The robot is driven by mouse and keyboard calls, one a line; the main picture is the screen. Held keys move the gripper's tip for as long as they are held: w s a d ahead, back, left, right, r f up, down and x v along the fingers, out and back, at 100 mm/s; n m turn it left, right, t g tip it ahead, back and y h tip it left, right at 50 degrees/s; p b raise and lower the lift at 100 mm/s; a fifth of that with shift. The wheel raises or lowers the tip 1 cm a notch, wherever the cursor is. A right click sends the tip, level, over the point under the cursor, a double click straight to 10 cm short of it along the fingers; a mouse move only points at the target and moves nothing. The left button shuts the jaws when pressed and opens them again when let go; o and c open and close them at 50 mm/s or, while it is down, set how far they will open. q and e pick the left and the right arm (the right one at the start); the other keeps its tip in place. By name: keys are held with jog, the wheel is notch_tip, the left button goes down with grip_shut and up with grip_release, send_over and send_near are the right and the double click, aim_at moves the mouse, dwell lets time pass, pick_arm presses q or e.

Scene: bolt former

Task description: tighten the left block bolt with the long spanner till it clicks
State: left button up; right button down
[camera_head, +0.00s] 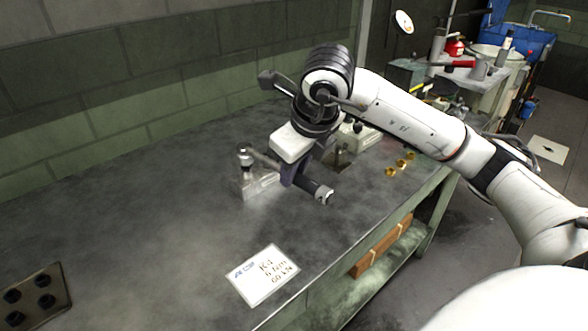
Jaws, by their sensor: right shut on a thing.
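A pale metal block (258,184) stands on the dark bench (160,220), left of my right gripper. A bolt (246,156) stands upright on its left part. A grey spanner (265,160) runs from the bolt's head to the right, towards my right gripper (288,178). My right gripper is shut on the spanner; its fingers and wrist hide most of the handle. Whether the spanner's jaw is fully seated around the bolt is too small to tell. A second pale block (356,134) is partly hidden behind my right wrist. My left gripper is out of view.
Several brass pieces (401,163) lie near the bench's right edge. A white card (263,275) lies at the front edge. A wall (110,70) borders the bench behind; the left middle is clear.

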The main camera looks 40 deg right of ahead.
jog(key=shift+f+b, duration=1.2)
jog(key=shift+f, duration=0.1)
jog(key=shift+a, duration=0.15)
jog(key=shift+a+m, duration=0.5)
jog(key=shift+a+p, duration=0.1)
jog(key=shift+p, duration=0.2)
dwell(0.3)
jog(key=shift+a+m+h, duration=0.4)
jog(key=shift+a+m, duration=0.1)
jog(key=shift+a, duration=0.05)
jog(key=shift+a, duration=0.2)
jog(key=shift+a+m+p, duration=0.4)
jog(key=shift+a, duration=0.2)
jog(key=shift+a, duration=0.1)
jog(key=shift+a, duration=0.1)
dwell(0.3)
